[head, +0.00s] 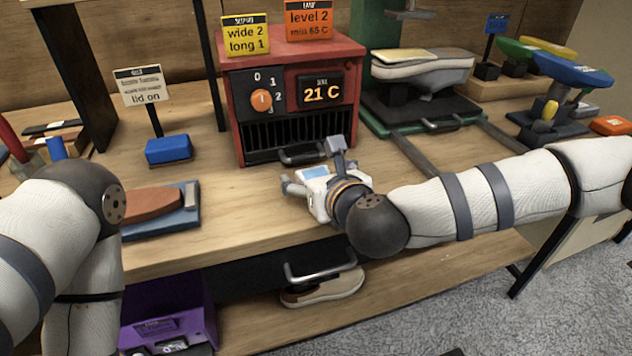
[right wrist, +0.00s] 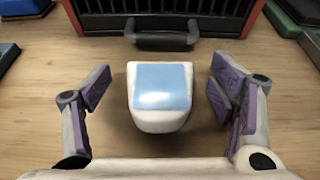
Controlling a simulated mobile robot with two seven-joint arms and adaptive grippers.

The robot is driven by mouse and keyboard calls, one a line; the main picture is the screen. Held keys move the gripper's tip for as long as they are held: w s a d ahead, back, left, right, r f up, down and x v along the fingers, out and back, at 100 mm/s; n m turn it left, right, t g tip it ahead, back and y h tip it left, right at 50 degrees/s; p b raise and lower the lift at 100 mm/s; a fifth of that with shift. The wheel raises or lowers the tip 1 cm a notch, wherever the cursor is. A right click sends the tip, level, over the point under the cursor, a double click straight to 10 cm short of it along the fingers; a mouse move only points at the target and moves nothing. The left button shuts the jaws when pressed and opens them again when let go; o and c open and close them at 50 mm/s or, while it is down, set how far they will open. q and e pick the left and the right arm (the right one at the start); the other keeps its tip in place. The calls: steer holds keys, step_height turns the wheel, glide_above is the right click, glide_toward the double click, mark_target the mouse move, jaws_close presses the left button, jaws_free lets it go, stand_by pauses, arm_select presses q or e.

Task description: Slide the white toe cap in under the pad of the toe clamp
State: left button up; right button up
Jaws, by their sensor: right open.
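A white block with a rounded near end and a light blue top, seemingly the white toe cap (right wrist: 158,118), rests on the wooden bench. It also shows in the head view (head: 312,172), partly covered by my right gripper. My right gripper (head: 311,178) is open, with its purple-padded fingers (right wrist: 160,92) on either side of the block and a gap at each side. I cannot pick out the toe clamp for certain; a green stand (head: 378,110) with a shoe-like piece (head: 420,66) stands at the back right. My left gripper is out of view.
A red heater box (head: 290,75) with a black handle (head: 303,153) stands just behind the block. A blue tray (head: 180,222) with a brown piece lies left, near a blue block (head: 168,150). A shoe (head: 322,288) is on the lower shelf.

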steer(key=shift+r, duration=0.1)
steer(key=c, duration=1.4)
